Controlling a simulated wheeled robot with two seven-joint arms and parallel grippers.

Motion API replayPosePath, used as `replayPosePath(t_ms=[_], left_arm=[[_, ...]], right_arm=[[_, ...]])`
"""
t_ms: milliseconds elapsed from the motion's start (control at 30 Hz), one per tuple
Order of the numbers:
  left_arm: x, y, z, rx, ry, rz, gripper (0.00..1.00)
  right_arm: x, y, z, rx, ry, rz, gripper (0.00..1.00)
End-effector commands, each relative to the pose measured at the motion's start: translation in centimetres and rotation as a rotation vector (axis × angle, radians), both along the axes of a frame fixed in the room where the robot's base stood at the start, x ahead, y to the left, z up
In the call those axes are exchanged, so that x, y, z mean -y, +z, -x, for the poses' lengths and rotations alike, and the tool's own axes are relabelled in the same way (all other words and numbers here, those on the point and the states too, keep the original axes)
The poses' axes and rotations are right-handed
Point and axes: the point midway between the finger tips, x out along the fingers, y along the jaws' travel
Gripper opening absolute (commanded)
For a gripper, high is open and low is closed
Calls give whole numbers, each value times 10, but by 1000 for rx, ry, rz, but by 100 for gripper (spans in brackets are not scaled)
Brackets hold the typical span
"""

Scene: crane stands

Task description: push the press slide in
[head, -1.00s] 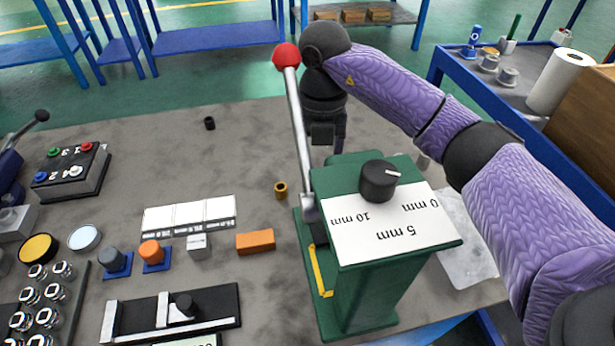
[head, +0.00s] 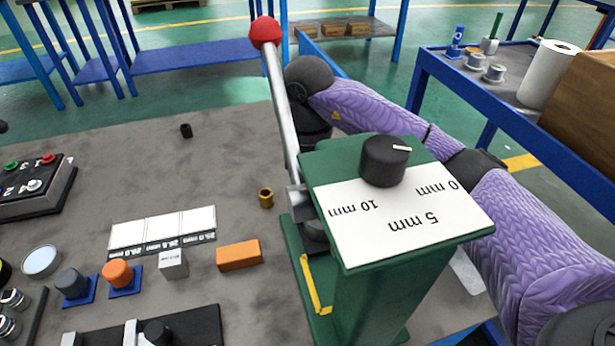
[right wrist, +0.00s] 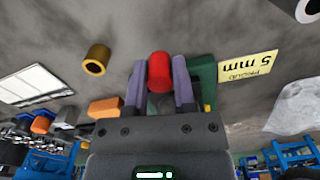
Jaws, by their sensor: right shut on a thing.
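The green press (head: 375,275) stands at the table's right front, with a black dial (head: 385,160) and a white scale plate on top. Its grey lever (head: 280,105) stands upright, leaning slightly left, with a red ball (head: 265,32) on top, free of any gripper. My right gripper (right wrist: 159,75) is hidden behind the press and lever in the head view. In the right wrist view it is shut on a red rounded part (right wrist: 159,68), with green metal (right wrist: 203,78) close to the right finger. I cannot tell whether this red part belongs to the slide. My left gripper is out of view.
A brass bushing (head: 266,198) and an orange block (head: 239,256) lie left of the press. A label reading 5 mm PROUD (right wrist: 248,68) lies right of the gripper. A blue cart (head: 430,72) stands beyond at the right.

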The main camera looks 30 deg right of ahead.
Motion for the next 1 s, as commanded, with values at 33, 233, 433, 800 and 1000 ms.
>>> replayPosePath(t_ms=[33, 233, 433, 800, 1000], left_arm=[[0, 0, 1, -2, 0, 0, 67], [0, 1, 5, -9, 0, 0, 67], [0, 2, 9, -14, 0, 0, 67], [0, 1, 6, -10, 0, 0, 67], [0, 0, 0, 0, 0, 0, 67]], right_arm=[[0, 0, 0, 0, 0, 1, 0], [0, 0, 0, 0, 0, 1, 0], [0, 0, 0, -1, -1, 0, 0], [0, 0, 0, -1, -1, 0, 0], [0, -1, 0, -1, 0, 0, 0]])
